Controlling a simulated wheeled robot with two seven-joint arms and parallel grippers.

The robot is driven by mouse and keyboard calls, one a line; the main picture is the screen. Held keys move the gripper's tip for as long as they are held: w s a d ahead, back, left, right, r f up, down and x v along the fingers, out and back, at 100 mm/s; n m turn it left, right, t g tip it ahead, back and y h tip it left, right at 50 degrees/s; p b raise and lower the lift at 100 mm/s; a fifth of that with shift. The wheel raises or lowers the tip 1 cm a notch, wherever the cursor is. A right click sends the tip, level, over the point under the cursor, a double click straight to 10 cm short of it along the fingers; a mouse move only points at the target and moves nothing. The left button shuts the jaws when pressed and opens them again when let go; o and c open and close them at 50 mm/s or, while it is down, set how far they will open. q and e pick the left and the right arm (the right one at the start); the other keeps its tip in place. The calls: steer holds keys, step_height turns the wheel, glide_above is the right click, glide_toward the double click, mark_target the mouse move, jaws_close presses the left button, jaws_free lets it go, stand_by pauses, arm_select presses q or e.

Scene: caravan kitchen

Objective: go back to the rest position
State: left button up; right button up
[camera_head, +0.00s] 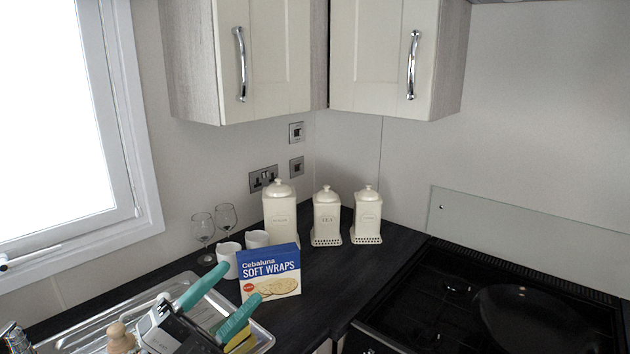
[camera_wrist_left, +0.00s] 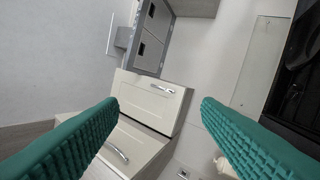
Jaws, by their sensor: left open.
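My left gripper (camera_head: 239,284) comes in at the lower left of the head view, above the sink and counter, with its teal fingers spread apart. In the left wrist view the two ridged fingers (camera_wrist_left: 158,105) are wide apart with nothing between them. In the head view the gripper is in front of the soft wraps box (camera_head: 271,269); I cannot tell whether they touch. My right gripper is in neither view.
A metal sink (camera_head: 92,337) lies under the left arm. Two wine glasses (camera_head: 202,228), white mugs (camera_head: 229,258) and three cream canisters (camera_head: 327,217) stand on the dark counter (camera_head: 335,270). A hob with a dark pan (camera_head: 530,320) is at right. Cupboards (camera_head: 265,60) hang above.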

arm_select(q)
steer(key=w+a+f+n+t+y, duration=0.25)
steer(key=a+f+n+y, duration=0.85)
steer(key=n+y, duration=0.65)
steer(key=s+a+f+n+g+y, duration=0.15)
steer(key=s+f+n+g, duration=0.3)
steer(key=f, duration=0.75)
steer(key=s+d+f+n+g+h, duration=0.1)
steer(key=s+d+f+g, duration=0.1)
steer(key=s+f+g, duration=0.55)
steer(key=s+d+f+g+h, duration=0.1)
steer(key=s+f+g, duration=0.3)
steer(key=s, duration=0.7)
step_height(320, 180, down, 33)
steer(key=s+b, duration=0.1)
steer(key=b, duration=0.5)
steer(key=s+a+f+b, duration=0.1)
steer(key=s+f+b, duration=0.1)
steer(key=s+f, duration=0.6)
steer(key=s+a+f+g+b, duration=0.1)
steer(key=s+f+b, duration=0.1)
steer(key=s+f, duration=0.6)
step_height(320, 180, down, 4)
steer(key=shift+s+a+f+y, duration=0.15)
steer(key=shift+s+a+y, duration=0.05)
steer(key=shift+a+y, duration=0.1)
